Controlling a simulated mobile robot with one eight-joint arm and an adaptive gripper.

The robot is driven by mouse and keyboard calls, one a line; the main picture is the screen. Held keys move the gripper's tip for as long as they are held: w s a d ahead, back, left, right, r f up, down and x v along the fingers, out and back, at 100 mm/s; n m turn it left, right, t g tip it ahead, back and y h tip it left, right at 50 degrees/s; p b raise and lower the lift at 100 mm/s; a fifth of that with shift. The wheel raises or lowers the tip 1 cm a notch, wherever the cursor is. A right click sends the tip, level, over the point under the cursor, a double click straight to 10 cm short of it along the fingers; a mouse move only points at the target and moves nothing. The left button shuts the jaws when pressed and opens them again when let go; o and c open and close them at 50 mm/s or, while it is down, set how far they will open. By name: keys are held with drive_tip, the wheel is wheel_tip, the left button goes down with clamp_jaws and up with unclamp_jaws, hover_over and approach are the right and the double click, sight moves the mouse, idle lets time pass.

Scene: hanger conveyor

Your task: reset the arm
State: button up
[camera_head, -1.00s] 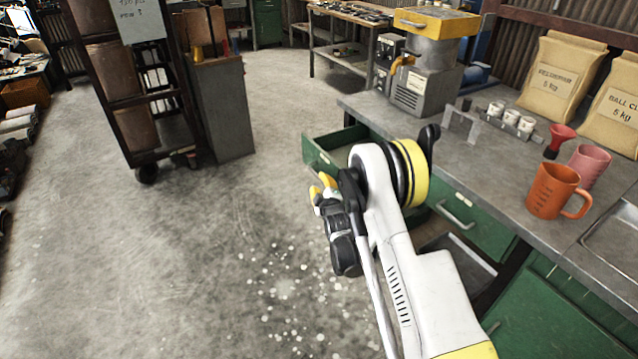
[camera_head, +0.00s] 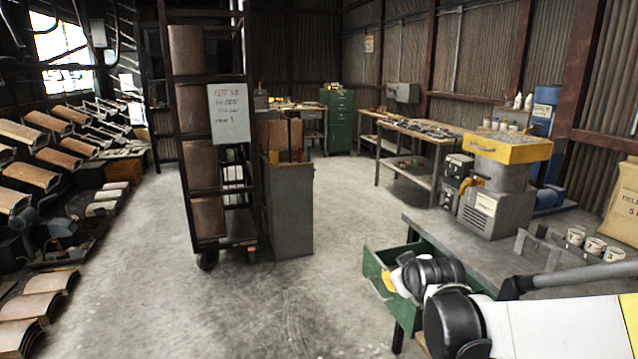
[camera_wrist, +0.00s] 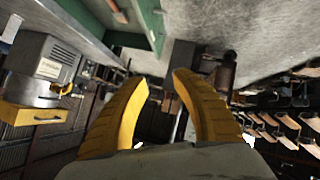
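My gripper (camera_wrist: 160,82) shows in the wrist view as two yellow ridged fingers with a clear gap between their tips. Nothing is held between them. In the head view my arm comes in from the lower right, and only a bit of yellow finger (camera_head: 388,283) shows past the black wrist. The fingers overlap the open green drawer (camera_head: 378,287) in the picture; I cannot tell whether they touch it.
A workbench (camera_head: 440,232) with a grey machine (camera_head: 490,212) and small white cups (camera_head: 594,246) stands at the right. A wheeled rack (camera_head: 243,182) and a grey cabinet (camera_head: 292,215) stand mid-floor. Curved brown pieces (camera_head: 55,158) line the left. The central floor is clear.

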drive_tip(key=s+m+g, duration=0.4)
drive_tip(key=s+m, duration=0.1)
drive_tip(key=s, duration=2.5)
drive_tip(key=shift+s+f+m, duration=0.3)
drive_tip(key=shift+s+f, duration=0.05)
